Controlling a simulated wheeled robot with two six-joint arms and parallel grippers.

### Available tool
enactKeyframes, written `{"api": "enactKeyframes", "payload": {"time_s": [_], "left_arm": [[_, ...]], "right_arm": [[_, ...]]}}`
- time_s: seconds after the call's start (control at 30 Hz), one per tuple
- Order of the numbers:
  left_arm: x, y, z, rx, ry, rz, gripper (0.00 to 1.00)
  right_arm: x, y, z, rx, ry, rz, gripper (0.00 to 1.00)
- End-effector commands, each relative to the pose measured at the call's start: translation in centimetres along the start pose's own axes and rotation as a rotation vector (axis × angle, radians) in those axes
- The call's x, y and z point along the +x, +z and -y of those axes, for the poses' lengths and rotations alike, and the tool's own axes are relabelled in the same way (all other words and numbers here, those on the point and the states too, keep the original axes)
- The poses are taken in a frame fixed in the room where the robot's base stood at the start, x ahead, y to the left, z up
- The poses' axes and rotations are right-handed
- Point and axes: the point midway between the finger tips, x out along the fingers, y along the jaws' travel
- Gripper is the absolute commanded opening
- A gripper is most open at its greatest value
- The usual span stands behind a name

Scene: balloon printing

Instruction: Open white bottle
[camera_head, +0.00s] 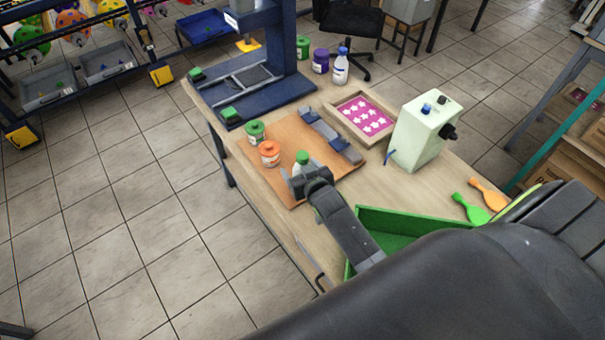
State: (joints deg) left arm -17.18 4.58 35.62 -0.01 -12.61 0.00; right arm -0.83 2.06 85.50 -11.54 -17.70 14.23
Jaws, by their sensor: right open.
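A small white bottle with a green cap (302,160) stands upright on the brown board (325,149) at the front of the wooden table. My right gripper (303,175) is open right at this bottle, in front of its lower part. I cannot tell whether the fingers touch it. Another white bottle with a blue cap (341,68) stands upright at the far edge of the table. My left gripper is not in view.
A green jar (255,132) and an orange jar (270,153) stand left of the gripper. A green bin (395,222) is beside my arm. A blue press (262,60) stands behind.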

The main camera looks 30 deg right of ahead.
Motion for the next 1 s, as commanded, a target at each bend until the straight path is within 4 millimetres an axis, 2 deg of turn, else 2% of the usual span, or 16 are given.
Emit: {"api": "enactKeyframes", "payload": {"time_s": [0.27,0.7,1.0], "left_arm": [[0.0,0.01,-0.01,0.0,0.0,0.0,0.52],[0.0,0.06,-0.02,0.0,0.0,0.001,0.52],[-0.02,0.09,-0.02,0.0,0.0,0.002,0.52]], "right_arm": [[0.25,0.04,-0.01,0.0,0.0,0.0,0.74],[0.23,-0.04,0.01,0.0,0.0,-0.001,0.2],[0.14,-0.27,0.01,0.0,0.0,-0.002,0.2]]}}
